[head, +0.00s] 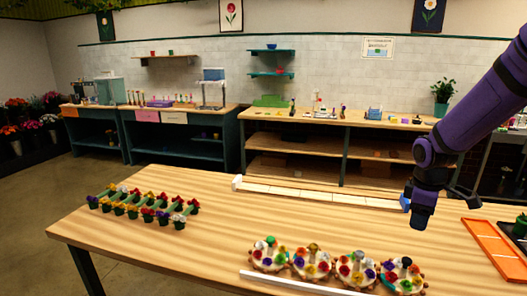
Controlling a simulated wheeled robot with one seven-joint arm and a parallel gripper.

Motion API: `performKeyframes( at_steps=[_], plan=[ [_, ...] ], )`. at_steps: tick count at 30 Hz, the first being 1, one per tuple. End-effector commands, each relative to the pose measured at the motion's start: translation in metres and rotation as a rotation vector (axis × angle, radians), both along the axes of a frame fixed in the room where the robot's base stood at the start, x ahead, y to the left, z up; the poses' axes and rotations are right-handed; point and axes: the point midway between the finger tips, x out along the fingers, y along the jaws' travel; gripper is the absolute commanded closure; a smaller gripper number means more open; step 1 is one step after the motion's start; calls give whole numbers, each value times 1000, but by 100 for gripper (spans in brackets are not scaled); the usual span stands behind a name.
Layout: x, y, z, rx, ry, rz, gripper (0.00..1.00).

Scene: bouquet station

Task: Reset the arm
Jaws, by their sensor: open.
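My purple arm reaches in from the upper right in the head view. My gripper (446,207) hangs over the right part of the wooden table (190,247), with its dark fingers spread apart. No object shows between the fingers. A small blue thing lies close behind the left finger, and I cannot tell whether they touch.
Several round flower arrangements (310,263) stand at the table's front, behind a white strip (300,284). Rows of small potted flowers (150,211) stand at the left. A pale segmented strip (315,194) runs along the back. An orange tray (494,249) lies at right. The table's middle is clear.

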Motion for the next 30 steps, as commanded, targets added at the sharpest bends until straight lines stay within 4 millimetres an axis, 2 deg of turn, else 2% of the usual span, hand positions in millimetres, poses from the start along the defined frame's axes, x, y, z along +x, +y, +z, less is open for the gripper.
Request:
performKeyframes(
  at_steps=[1,6,15,24,30],
  plan=[
    [-7,7,16,-17,-18,-30,43],
    [-33,27,59,-49,-81,-157,43],
    [-90,60,123,-37,-213,-383,43],
    [-157,89,166,67,-342,-599,43],
    [-203,102,182,180,-404,-729,43]
  ],
)
